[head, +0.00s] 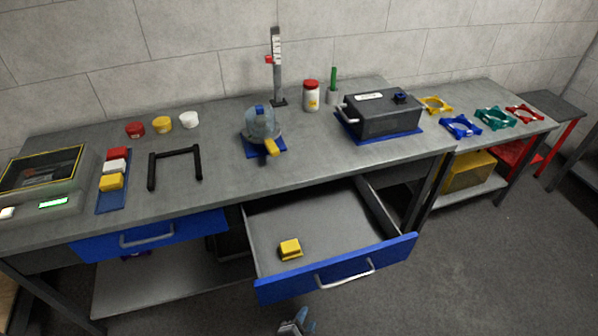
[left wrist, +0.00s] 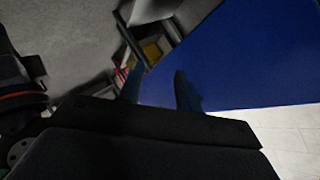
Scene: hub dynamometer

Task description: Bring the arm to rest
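My left gripper (head: 298,322) shows at the bottom edge of the head view, low in front of the open drawer and apart from it. In the left wrist view its two bluish fingers (left wrist: 160,88) stand apart with nothing between them. A large blue surface (left wrist: 245,60) lies beyond the fingers; I cannot tell how close it is. My right gripper is in neither view.
The open drawer (head: 335,279) juts out from the workbench (head: 225,170) and holds a yellow block (head: 290,249). A second blue drawer (head: 150,236) is shut. A dark box (head: 382,115) and a blue-based device (head: 262,125) stand on the bench. The floor at right is clear.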

